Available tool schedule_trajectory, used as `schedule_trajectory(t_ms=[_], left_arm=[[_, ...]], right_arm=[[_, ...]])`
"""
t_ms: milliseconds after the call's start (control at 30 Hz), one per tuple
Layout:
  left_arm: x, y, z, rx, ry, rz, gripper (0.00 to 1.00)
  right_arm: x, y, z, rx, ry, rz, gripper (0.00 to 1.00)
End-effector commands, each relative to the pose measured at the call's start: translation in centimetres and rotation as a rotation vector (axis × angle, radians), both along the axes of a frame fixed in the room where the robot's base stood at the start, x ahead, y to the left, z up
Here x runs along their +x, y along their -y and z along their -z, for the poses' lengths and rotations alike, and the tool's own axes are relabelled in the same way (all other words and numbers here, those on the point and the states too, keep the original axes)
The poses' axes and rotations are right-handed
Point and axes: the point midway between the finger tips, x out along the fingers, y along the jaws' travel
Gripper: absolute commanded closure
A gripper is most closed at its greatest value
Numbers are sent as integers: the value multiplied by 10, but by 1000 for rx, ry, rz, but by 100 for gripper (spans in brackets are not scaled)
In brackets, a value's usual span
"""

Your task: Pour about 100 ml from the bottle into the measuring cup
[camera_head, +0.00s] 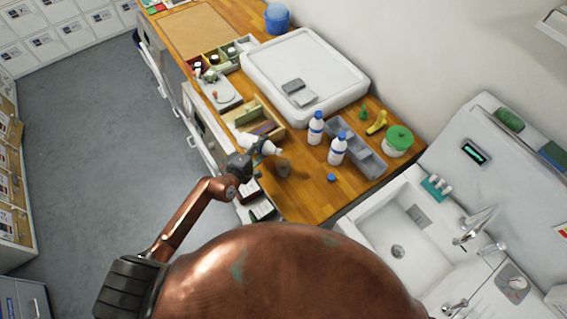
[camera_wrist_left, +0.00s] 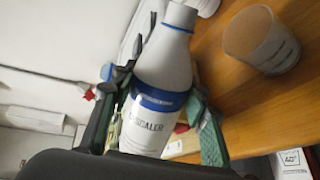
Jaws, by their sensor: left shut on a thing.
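The white bottle with a blue band (camera_wrist_left: 160,100) is held in my left gripper (camera_head: 256,158), which is shut on it. In the wrist view its label partly reads "SCALER", and its neck end runs up to the picture's top edge. The bottle (camera_head: 244,139) lies strongly tilted in the head view, its neck end towards the cup. The measuring cup (camera_head: 283,167), translucent and greyish, stands on the wooden counter just right of the gripper; it also shows in the wrist view (camera_wrist_left: 262,40). Liquid in the cup cannot be made out. My right gripper is not in view.
Two white bottles with blue caps (camera_head: 315,128) (camera_head: 338,149) stand right of the cup, near a grey tray (camera_head: 371,162). A loose blue cap (camera_head: 331,178) lies on the counter (camera_head: 305,200). A wooden box (camera_head: 268,120) stands behind the gripper, the sink (camera_head: 385,225) at right.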

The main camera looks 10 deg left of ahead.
Motion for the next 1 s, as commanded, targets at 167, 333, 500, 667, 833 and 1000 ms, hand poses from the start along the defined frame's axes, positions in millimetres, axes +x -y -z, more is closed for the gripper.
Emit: schedule_trajectory(t_ms=[167, 333, 500, 667, 833, 1000], left_arm=[[1, 0, -2, 13, 7, -1, 93], [1, 0, -1, 26, 11, -1, 93], [1, 0, -1, 40, 15, -1, 93], [0, 0, -1, 53, 18, -1, 93], [0, -3, 0, 67, 21, -1, 93], [0, -4, 0, 73, 23, -1, 93]], right_arm=[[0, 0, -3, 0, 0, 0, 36], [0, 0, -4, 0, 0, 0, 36], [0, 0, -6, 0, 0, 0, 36], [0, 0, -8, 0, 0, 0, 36], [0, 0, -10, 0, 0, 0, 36], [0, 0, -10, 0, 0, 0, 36]])
